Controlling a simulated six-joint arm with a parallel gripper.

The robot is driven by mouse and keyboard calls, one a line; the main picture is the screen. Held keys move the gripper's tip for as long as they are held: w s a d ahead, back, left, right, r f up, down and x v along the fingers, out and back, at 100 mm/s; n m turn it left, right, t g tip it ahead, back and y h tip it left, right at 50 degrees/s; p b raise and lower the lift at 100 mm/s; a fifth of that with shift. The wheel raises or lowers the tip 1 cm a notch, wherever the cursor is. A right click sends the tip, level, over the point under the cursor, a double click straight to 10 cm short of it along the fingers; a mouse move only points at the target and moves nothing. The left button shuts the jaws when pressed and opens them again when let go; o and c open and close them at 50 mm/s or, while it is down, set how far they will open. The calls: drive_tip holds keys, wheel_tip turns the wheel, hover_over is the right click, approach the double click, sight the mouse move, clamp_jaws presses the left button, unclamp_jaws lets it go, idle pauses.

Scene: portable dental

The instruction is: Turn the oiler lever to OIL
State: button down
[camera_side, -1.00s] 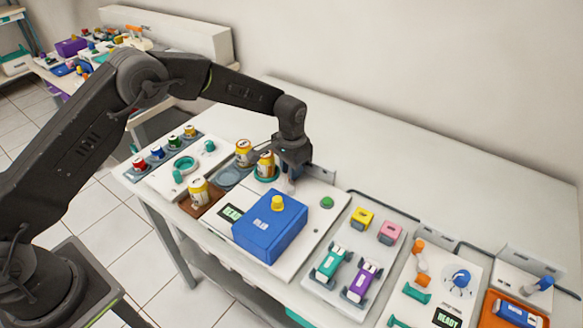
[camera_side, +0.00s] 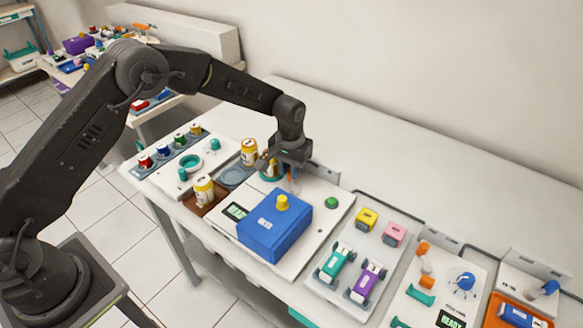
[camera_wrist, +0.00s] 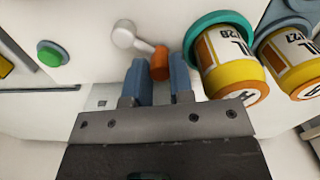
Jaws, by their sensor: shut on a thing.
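The oiler lever (camera_wrist: 146,47) shows in the wrist view, with a white round hub, a pale arm and an orange tip (camera_wrist: 160,64). My gripper (camera_wrist: 160,70) has its two blue-grey fingers on either side of the orange tip, shut on it. In the side view my gripper (camera_side: 288,168) is low over the white panel behind the blue box, where the lever is mostly hidden. The OIL marking for the lever is not legible in either view.
Yellow cans (camera_wrist: 230,68) stand close right of the fingers in the wrist view, one on a teal ring. A green button (camera_wrist: 50,53) is at left. A blue box (camera_side: 275,228) with a yellow knob stands on the panel (camera_side: 318,222) in front.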

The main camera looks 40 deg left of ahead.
drive_tip(key=c, duration=1)
unclamp_jaws()
wheel_tip(320, 180, up, 14)
